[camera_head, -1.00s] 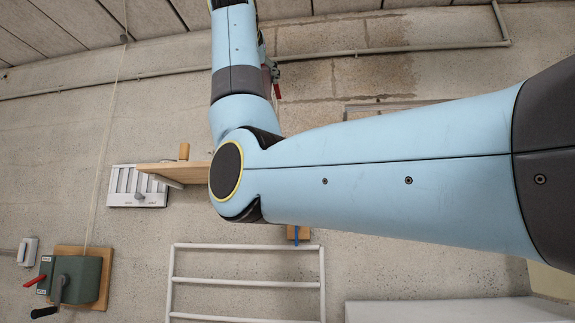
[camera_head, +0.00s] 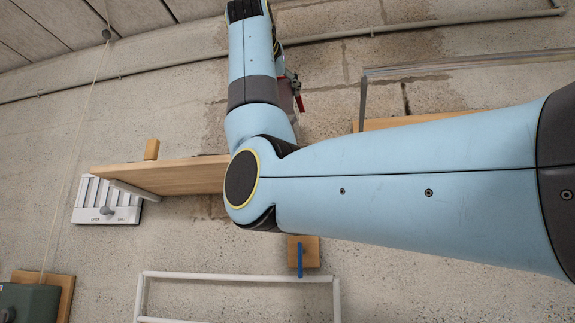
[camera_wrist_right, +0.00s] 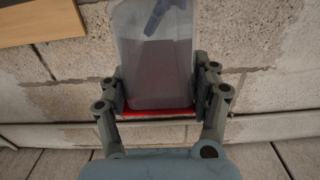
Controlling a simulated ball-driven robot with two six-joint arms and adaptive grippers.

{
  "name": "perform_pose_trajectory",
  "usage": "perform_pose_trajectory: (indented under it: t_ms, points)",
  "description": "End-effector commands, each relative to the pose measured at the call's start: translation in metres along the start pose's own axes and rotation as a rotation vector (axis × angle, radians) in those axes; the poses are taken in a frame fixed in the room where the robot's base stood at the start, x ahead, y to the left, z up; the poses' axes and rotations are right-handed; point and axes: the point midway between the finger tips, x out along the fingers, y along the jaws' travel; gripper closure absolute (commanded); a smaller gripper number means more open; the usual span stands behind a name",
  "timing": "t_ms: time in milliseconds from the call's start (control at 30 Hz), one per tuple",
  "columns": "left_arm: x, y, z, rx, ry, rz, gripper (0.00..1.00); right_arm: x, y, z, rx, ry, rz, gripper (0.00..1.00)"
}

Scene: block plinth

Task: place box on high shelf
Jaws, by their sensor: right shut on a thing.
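My right gripper (camera_wrist_right: 160,86) is shut on a grey, partly see-through box (camera_wrist_right: 160,55) with a red strip along its near edge, in the right wrist view. The box sits between the two fingers. In the head view, my right arm covers most of the gripper and box; only a red bit (camera_head: 299,102) shows beside the arm. A wooden shelf (camera_head: 170,178) juts from the wall to the left of my arm's elbow, with a small wooden block (camera_head: 151,149) on it. Its right end is hidden behind my arm. My left gripper is not in view.
A second wooden ledge with a clear panel (camera_head: 400,122) is on the wall at the right, partly behind my arm. A white switch panel (camera_head: 108,203) is under the shelf's left end. A white rail frame (camera_head: 235,277) and a wooden block with a blue peg (camera_head: 304,251) are below.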

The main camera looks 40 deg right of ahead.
Motion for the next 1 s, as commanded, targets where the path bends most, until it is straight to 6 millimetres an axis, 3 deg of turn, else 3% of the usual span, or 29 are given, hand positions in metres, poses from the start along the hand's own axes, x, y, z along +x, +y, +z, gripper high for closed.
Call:
perform_pose_trajectory:
  t_ms: [200, 300, 600, 967, 1000]
  points:
    - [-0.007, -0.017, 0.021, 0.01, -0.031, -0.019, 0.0, 0.0, 0.001, 0.041, -0.002, -0.002, -0.002, 0.76]
    - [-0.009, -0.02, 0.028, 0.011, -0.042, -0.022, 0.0, 0.0, 0.002, 0.051, -0.002, -0.001, -0.001, 0.76]
    - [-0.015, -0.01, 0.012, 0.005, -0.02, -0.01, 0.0, 0.0, 0.004, 0.091, -0.002, -0.001, 0.0, 0.76]
    - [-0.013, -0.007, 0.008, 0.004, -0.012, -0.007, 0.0, 0.0, 0.004, 0.097, -0.001, 0.0, 0.0, 0.76]
    - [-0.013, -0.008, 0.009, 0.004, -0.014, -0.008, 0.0, 0.0, 0.004, 0.098, -0.001, -0.001, 0.0, 0.36]
